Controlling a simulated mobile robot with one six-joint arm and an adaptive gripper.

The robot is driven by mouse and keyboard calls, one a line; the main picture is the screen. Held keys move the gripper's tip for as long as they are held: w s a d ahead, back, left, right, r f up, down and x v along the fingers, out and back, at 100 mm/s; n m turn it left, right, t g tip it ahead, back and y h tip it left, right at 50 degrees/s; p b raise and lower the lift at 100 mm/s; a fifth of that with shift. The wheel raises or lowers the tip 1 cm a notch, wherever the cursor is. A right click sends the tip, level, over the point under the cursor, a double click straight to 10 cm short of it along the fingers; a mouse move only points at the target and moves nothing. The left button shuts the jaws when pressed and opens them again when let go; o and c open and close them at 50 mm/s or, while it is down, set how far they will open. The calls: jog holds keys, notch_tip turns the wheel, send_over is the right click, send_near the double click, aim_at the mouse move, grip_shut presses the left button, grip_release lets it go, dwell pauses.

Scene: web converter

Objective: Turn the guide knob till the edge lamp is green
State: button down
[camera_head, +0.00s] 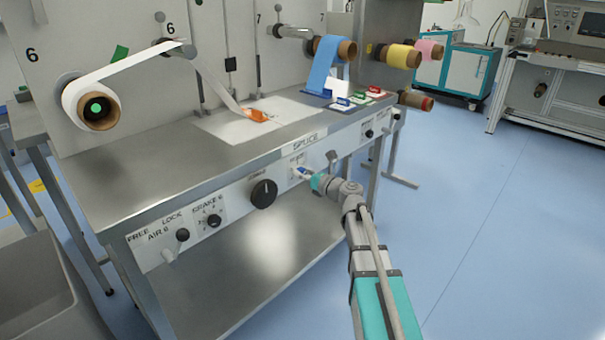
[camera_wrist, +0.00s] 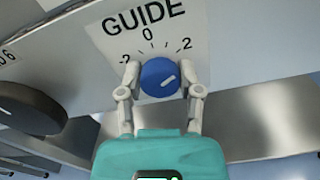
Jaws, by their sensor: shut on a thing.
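The guide knob (camera_wrist: 153,72) is a round blue knob with a short white mark on its right half. It sits on a white plate (camera_wrist: 108,38) lettered GUIDE, with a scale from -2 through 0 to 2 above it. My gripper (camera_wrist: 160,80) is shut on the knob, one finger on its left side and one on its right. In the head view my gripper (camera_head: 303,173) meets the front panel under the SPLICE label, and the knob is mostly hidden there. I cannot make out the edge lamp in either view.
A large black knob (camera_head: 264,193) is left of my gripper, also at the left in the wrist view (camera_wrist: 30,108). Brake (camera_head: 214,221) and air (camera_head: 182,235) controls are further left. White web runs from a roll (camera_head: 78,100) above the table (camera_head: 150,165). Blue floor is open at right.

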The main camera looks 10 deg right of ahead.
dwell(0.4)
jog(key=shift+c, duration=1.3)
grip_release()
jog(key=v, duration=1.2)
